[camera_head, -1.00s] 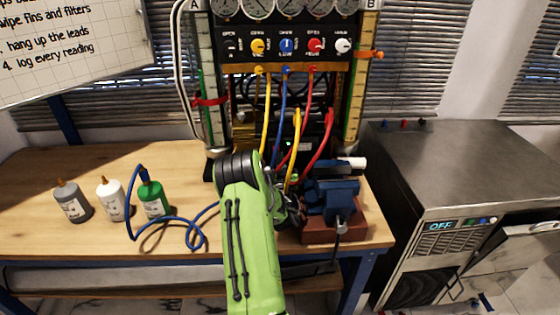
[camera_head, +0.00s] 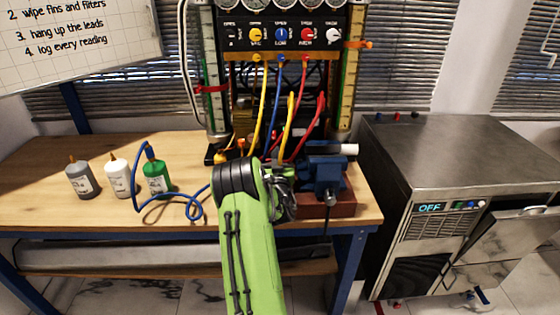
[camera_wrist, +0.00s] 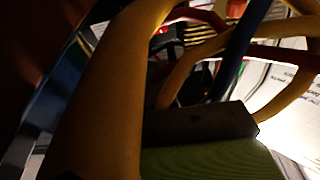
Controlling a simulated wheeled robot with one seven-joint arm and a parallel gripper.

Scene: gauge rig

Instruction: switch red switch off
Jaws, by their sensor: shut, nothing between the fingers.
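I cannot make out a red switch for certain. In the wrist view a small red patch (camera_wrist: 162,30) shows among the hoses, but I cannot tell what it is. In the head view the black panel (camera_head: 268,48) of the gauge rig carries yellow, blue and red knobs, the red knob (camera_head: 307,35) on the right half. My gripper (camera_head: 283,192) is low in front of the rig, left of the blue vise, partly hidden by my green wrist. It is shut and holds nothing. In the wrist view, hoses cross close in front.
Yellow (camera_head: 260,100), blue and red hoses (camera_head: 308,130) hang from the panel. A blue vise (camera_head: 325,172) stands close right. Three bottles and a blue coiled hose (camera_head: 190,211) are on the bench at left. A steel machine (camera_head: 460,160) showing OFF stands right.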

